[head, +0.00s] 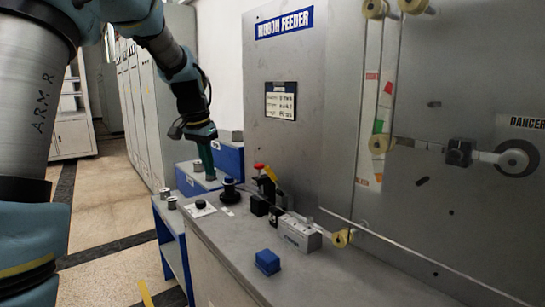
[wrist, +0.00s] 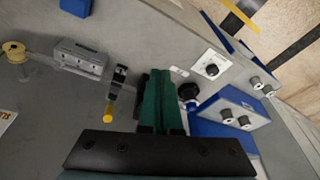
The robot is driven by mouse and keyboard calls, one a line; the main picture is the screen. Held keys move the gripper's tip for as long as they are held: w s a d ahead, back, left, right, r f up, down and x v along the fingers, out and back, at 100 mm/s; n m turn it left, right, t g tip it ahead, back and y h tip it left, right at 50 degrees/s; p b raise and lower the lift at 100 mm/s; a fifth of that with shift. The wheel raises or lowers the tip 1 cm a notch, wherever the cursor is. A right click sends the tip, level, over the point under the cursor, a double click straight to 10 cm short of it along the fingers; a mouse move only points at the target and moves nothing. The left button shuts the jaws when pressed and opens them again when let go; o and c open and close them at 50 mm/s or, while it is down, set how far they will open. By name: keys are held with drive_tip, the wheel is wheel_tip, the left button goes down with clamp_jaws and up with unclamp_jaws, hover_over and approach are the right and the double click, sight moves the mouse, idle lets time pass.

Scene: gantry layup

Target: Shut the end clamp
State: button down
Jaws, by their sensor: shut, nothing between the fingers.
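The end clamp appears to be the small black fixture (head: 260,205) on the grey bench, with a raised, tilted yellow lever (head: 271,174) and a red tip beside it. In the wrist view the black clamp body (wrist: 119,80) and its yellow lever end (wrist: 108,113) lie just left of my fingers. My gripper (head: 210,177) points down above the bench, left of the clamp and near a black round knob (head: 230,188). Its green fingers (wrist: 158,75) are shut and empty, apart from the lever. Whether the clamp's jaw touches anything cannot be told.
A grey labelled block (head: 300,235) and a blue block (head: 267,262) sit on the bench nearer the camera. A dial plate (head: 200,208) is at the left edge. Blue boxes with metal cylinders (wrist: 225,120) stand beyond. The ribbon feeder panel (head: 285,130) rises behind the clamp.

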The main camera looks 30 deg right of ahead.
drive_tip(key=d+r+m+h, duration=0.1)
drive_tip(key=d+r+m, duration=0.2)
drive_tip(key=d, duration=0.6)
drive_tip(key=s+d+r+m+p, duration=0.1)
drive_tip(key=d+r+m, duration=0.3)
drive_tip(key=d+r, duration=0.3)
drive_tip(key=d, duration=0.3)
drive_tip(key=shift+d+r+g+h, duration=0.25)
drive_tip(key=shift+g+h, duration=0.15)
drive_tip(key=f+p, duration=0.1)
drive_tip(key=f, duration=0.2)
drive_tip(key=f+p, duration=0.1)
drive_tip(key=f, duration=0.3)
drive_tip(key=w+f+p, duration=0.1)
drive_tip(key=f+p, duration=0.1)
drive_tip(key=f, duration=0.1)
drive_tip(key=shift+w+d+f, duration=0.1)
drive_tip(key=shift+d+f, duration=0.2)
drive_tip(key=shift+d, duration=0.1)
drive_tip(key=shift+a+f, duration=0.4)
drive_tip(key=shift+f, duration=0.1)
drive_tip(key=shift+a+f+b, duration=0.1)
drive_tip(key=shift+f+b, duration=0.05)
drive_tip(key=shift+b, duration=0.15)
